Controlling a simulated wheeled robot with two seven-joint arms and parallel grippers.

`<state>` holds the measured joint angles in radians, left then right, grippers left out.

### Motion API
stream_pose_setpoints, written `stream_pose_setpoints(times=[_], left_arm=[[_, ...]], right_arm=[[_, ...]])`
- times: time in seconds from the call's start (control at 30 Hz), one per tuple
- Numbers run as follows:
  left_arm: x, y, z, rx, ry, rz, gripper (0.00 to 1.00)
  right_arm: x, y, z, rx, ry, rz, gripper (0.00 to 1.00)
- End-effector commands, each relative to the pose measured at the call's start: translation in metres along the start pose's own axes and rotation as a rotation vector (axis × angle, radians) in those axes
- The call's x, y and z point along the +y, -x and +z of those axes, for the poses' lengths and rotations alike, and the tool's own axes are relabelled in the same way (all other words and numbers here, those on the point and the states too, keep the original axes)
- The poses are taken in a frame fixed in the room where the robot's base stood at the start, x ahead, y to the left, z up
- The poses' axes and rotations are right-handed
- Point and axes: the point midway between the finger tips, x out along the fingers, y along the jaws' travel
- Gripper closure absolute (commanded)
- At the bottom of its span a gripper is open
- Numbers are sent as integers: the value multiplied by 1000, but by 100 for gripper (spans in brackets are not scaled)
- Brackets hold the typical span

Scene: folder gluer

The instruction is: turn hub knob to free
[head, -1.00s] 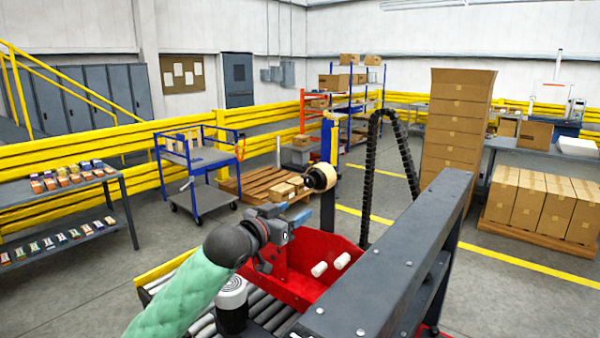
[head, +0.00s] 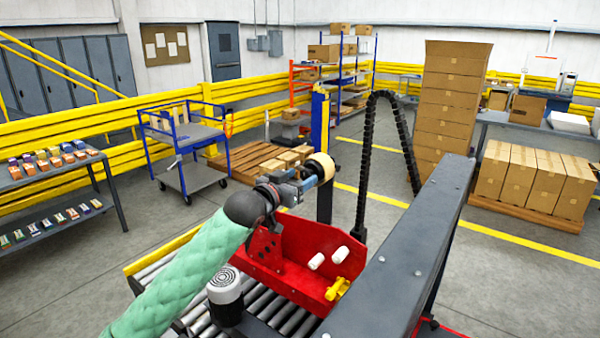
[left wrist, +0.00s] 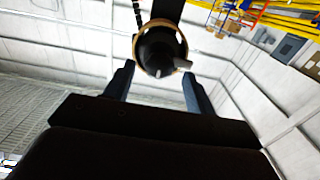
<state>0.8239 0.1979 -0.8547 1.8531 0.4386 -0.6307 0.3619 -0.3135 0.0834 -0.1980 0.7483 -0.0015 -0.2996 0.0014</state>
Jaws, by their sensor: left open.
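The hub shows in the head view as a tan ring (head: 321,167) on a post above the red machine part. In the left wrist view the tan ring (left wrist: 184,42) surrounds a dark hub (left wrist: 158,46). A small grey-tipped knob (left wrist: 158,72) sticks out of the hub's front, with a dark tab at its right. My left gripper (head: 306,180) is close to the ring in the head view. In the left wrist view my left gripper (left wrist: 158,72) is open, its fingers on either side with the hub ahead between the tips. Contact cannot be told. My right gripper is out of view.
Below my left arm are a red tray (head: 300,262) with two white pegs (head: 328,257), a yellow part (head: 338,288) and rollers (head: 262,299). A long grey beam (head: 405,250) runs along the right. A black cable chain (head: 363,180) arches behind the hub.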

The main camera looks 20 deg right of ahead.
Motion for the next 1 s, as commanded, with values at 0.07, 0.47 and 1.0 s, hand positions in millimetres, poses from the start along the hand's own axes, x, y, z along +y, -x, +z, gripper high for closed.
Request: stream_pose_setpoints(times=[0.07, 0.47, 1.0], left_arm=[[0, -4, -1, 0, 0, 1, 45], [0, -8, 1, 0, 0, 1, 47], [0, -8, 2, 0, -37, 1, 89]], right_arm=[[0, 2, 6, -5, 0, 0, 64], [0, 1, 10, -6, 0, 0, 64], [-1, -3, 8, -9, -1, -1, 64]])
